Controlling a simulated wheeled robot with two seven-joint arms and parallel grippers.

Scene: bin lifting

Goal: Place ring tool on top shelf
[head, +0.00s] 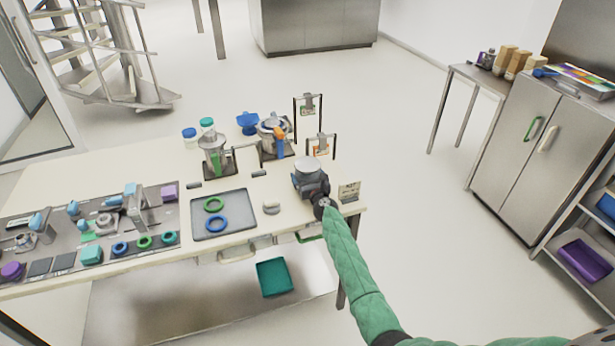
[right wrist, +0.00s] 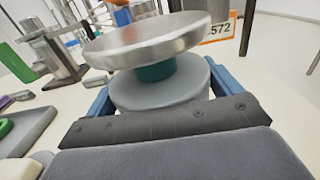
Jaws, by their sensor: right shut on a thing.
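My right gripper (head: 312,187) is at the right end of the long table, with its blue fingers on either side of a round tool (head: 308,166). In the right wrist view this round tool (right wrist: 150,42) has a broad silver disc on top, a teal neck and a grey round base. The gripper (right wrist: 160,95) is shut on it, and the tool looks upright. I cannot tell whether it touches the table. My left gripper is not in view.
At the far right are a steel cabinet (head: 535,150) and an open shelf unit with a purple bin (head: 585,259). The floor between is clear.

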